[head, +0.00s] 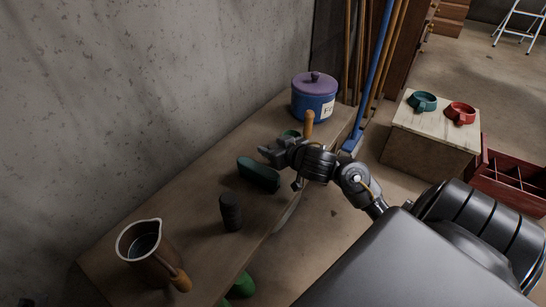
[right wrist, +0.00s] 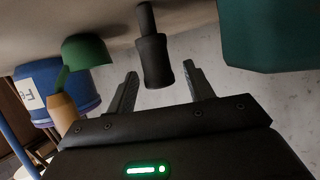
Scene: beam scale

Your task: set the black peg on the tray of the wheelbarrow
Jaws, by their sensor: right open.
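A black peg (right wrist: 153,60), thick with a narrower stem toward the table, shows in the right wrist view between the fingers of my right gripper (right wrist: 158,82). The fingers are apart; I see no contact. In the head view my right gripper (head: 266,155) is over the table beside a dark green block-like object (head: 259,174), which also shows in the right wrist view (right wrist: 265,35). It hides the place between its fingers there. A separate dark cylinder (head: 231,212) stands nearer on the table. I cannot make out a wheelbarrow for certain. My left gripper is out of view.
A blue pot with a purple lid (head: 314,98) stands at the table's far end. A green piece with a wooden handle (head: 309,124) is near my right gripper. A brown jug (head: 148,250) stands at the near end. The wall borders the table (head: 190,190).

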